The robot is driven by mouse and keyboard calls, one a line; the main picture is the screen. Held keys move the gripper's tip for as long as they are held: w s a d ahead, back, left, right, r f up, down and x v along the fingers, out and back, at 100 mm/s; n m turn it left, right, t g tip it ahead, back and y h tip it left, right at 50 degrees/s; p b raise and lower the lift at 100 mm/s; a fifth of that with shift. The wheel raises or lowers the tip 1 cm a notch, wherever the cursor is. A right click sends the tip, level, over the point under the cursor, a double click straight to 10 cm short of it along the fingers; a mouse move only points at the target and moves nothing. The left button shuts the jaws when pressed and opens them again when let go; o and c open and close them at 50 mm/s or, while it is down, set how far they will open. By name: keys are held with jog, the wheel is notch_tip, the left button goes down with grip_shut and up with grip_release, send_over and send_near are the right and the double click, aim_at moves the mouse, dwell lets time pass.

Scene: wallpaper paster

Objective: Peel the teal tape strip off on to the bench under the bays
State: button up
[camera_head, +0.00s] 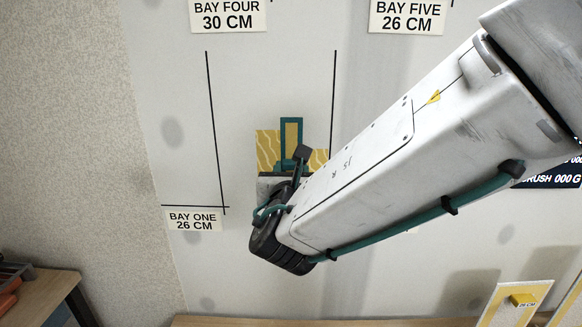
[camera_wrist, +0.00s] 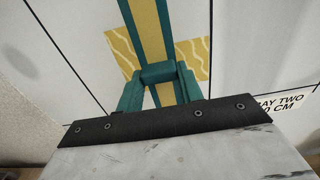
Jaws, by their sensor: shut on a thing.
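The tape strip (camera_head: 291,132) stands upright in front of the pale board, with teal edges and a tan-yellow middle. The strip also shows in the wrist view (camera_wrist: 149,38), running up from between my teal fingers. My gripper (camera_wrist: 158,73) is shut on its lower part. In the head view my wrist hides most of the fingers and the area beneath. Whether the strip touches the paper cannot be told.
The wooden bench (camera_head: 300,322) shows as a thin edge along the bottom. A framed yellow sample (camera_head: 515,302) stands at its right. Another wooden surface (camera_head: 48,296) with tools is at the lower left. Labels for BAY ONE (camera_head: 193,219), BAY FOUR (camera_head: 228,15) and BAY FIVE (camera_head: 407,17) mark the board.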

aim_at(291, 170)
jog(key=shift+s, duration=2.5)
jog(key=shift+a, duration=0.1)
